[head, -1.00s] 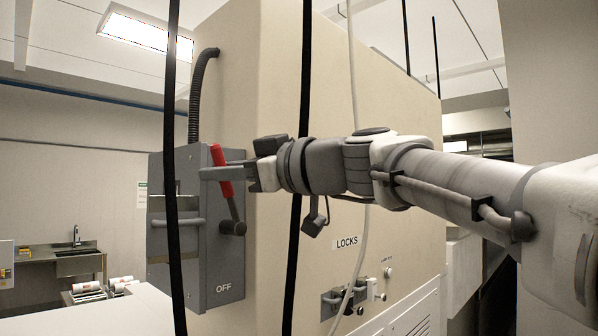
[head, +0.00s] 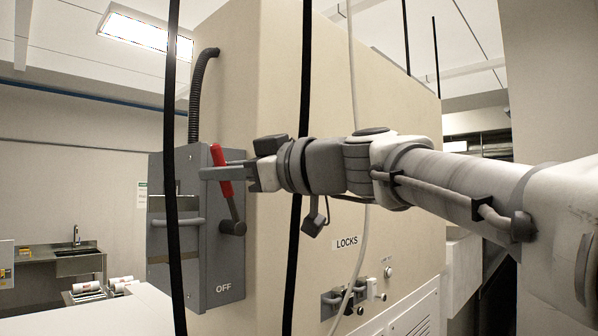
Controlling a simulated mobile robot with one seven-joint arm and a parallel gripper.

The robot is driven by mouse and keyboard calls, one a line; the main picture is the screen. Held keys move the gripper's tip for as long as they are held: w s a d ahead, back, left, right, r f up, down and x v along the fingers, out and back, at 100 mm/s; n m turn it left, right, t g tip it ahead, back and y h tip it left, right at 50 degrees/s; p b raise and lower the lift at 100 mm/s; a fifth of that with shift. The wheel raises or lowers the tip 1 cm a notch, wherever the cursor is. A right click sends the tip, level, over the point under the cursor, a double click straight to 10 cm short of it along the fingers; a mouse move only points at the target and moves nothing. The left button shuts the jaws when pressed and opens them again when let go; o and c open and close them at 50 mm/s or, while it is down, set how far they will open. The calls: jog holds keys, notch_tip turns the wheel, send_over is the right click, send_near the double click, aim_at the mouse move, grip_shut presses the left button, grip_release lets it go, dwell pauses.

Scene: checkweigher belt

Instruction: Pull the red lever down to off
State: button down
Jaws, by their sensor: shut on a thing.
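The red lever (head: 218,160) is on the right side of a grey switch box (head: 194,262) mounted on a beige cabinet. Its red grip points up and leans slightly left, and its grey shaft runs down to a dark pivot. The word OFF (head: 223,288) is printed low on the box, below the pivot. My gripper (head: 219,171) reaches in from the right and is shut on the red grip, with its fingers across it.
Black cables hang in front of the box and the cabinet (head: 275,70), and a white cable hangs further right. A LOCKS label (head: 347,242) and small fittings (head: 345,300) are on the cabinet's lower face. A sink counter (head: 75,262) stands far left.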

jog(key=shift+f, duration=0.1)
jog(key=s+f+n+b, duration=0.1)
jog(key=b, duration=0.2)
jog(key=a+n+b, duration=0.1)
jog(key=n+b, duration=0.1)
jog(key=b, duration=0.1)
jog(key=shift+s+a+f+h, duration=0.3)
jog(key=shift+s+f, duration=0.1)
jog(key=n+b, duration=0.1)
jog(key=s+a+f+n+b, duration=0.1)
jog(key=b, duration=0.1)
jog(key=f+n+h+b, duration=0.1)
jog(key=n+b, duration=0.1)
jog(key=shift+s+a, duration=0.25)
jog(key=shift+s, duration=0.15)
jog(key=c, duration=0.8)
grip_release()
